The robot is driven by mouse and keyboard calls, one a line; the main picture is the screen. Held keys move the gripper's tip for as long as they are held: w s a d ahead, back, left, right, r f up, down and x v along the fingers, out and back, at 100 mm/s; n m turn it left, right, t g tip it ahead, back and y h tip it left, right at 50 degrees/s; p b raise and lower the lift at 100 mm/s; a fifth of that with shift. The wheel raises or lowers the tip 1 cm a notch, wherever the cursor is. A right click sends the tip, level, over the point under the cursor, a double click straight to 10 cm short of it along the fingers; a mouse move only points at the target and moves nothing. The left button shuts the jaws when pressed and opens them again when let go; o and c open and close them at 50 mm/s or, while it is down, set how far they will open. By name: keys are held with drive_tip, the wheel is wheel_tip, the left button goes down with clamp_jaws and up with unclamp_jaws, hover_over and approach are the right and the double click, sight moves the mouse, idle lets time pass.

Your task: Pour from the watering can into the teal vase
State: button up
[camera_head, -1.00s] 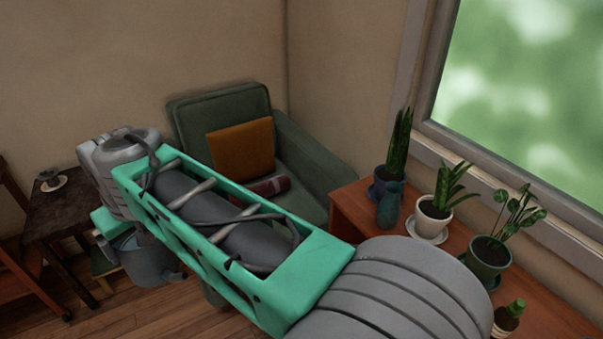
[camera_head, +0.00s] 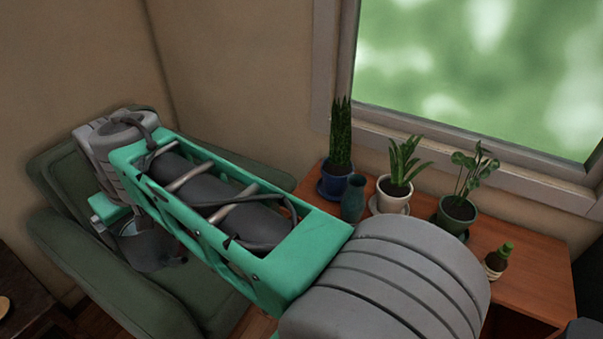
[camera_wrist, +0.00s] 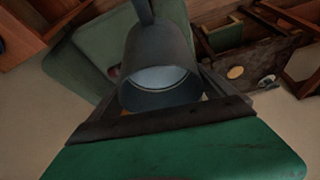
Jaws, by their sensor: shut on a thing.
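The grey watering can (camera_head: 150,250) hangs in my gripper at the left, in front of the green armchair. In the wrist view the can (camera_wrist: 158,50) shows its round open top and a pale bluish inside. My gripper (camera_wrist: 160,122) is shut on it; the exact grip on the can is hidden. The teal vase (camera_head: 352,200) stands upright on the wooden table, between the dark blue pot and the white pot. The can is well apart from the vase, to its left. My forearm crosses the middle of the head view.
The green armchair (camera_head: 70,180) is left of the table.

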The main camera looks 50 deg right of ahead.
drive_tip(key=w+d+r+m+h+p, duration=0.1)
drive_tip(key=w+d+r+m+p, duration=0.15)
drive_tip(key=d, duration=0.45)
drive_tip(key=w+d+r+m+h+p, duration=0.1)
drive_tip(key=w+d+r+m+p, duration=0.15)
drive_tip(key=d, duration=0.55)
drive_tip(key=w+d+r+m+p, duration=0.2)
drive_tip(key=w+d, duration=0.1)
drive_tip(key=d, duration=0.4)
drive_tip(key=s+d+r+m+g+h+p, duration=0.1)
drive_tip(key=s+d+m+p, duration=0.15)
drive_tip(key=d, duration=0.95)
drive_tip(key=s+d+r+m+g+h+p, duration=0.1)
drive_tip(key=s+d+m+p, duration=0.2)
drive_tip(key=d, duration=0.9)
drive_tip(key=s+d+f+m+g+p, duration=0.3)
drive_tip(key=s+d+m+p, duration=0.45)
drive_tip(key=s+d, duration=1.15)
drive_tip(key=s+d+f+m+p, duration=0.1)
drive_tip(key=s+d, duration=0.2)
drive_tip(key=s, duration=0.3)
drive_tip(key=s+d+f+m+g+p, duration=0.1)
drive_tip(key=s+d+f+m, duration=0.1)
drive_tip(key=s, duration=0.5)
drive_tip(key=s+d+f+m+g+p, duration=0.1)
drive_tip(key=s+d+m+p, duration=0.1)
drive_tip(key=s, duration=0.4)
drive_tip(key=shift+s+d+f, duration=0.2)
drive_tip(key=shift+d+f, duration=0.05)
drive_tip(key=shift+d, duration=0.55)
